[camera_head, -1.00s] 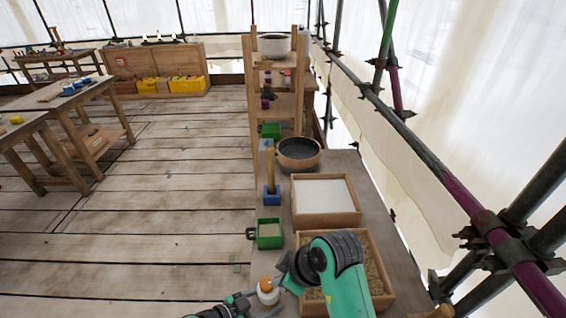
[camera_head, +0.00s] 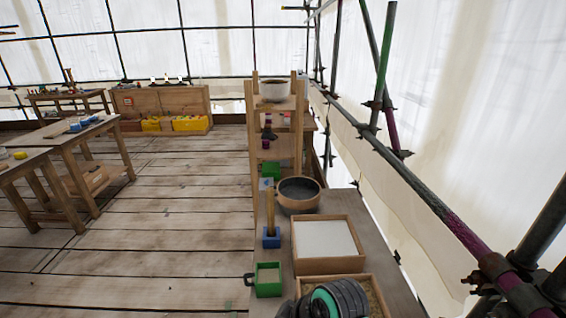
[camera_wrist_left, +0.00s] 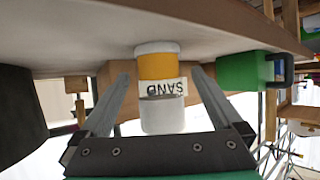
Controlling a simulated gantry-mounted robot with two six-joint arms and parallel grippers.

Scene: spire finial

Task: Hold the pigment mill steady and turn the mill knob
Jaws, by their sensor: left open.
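My left gripper (camera_wrist_left: 160,78) is open, with one finger on each side of the jar; gaps show between fingers and jar. Its white end nearest the gripper may be the knob; I cannot tell. The jar is out of the head view. A dark and green arm part of mine (camera_head: 338,299) shows at the bottom there. My right gripper is not in view.
A green box with a handle (camera_wrist_left: 252,70) is beside the jar; it shows in the head view (camera_head: 268,279) too. Trays of white (camera_head: 325,239) and brown material, a blue block with a post (camera_head: 271,238) and a dark bowl (camera_head: 298,194) line the bench. Open floor lies left.

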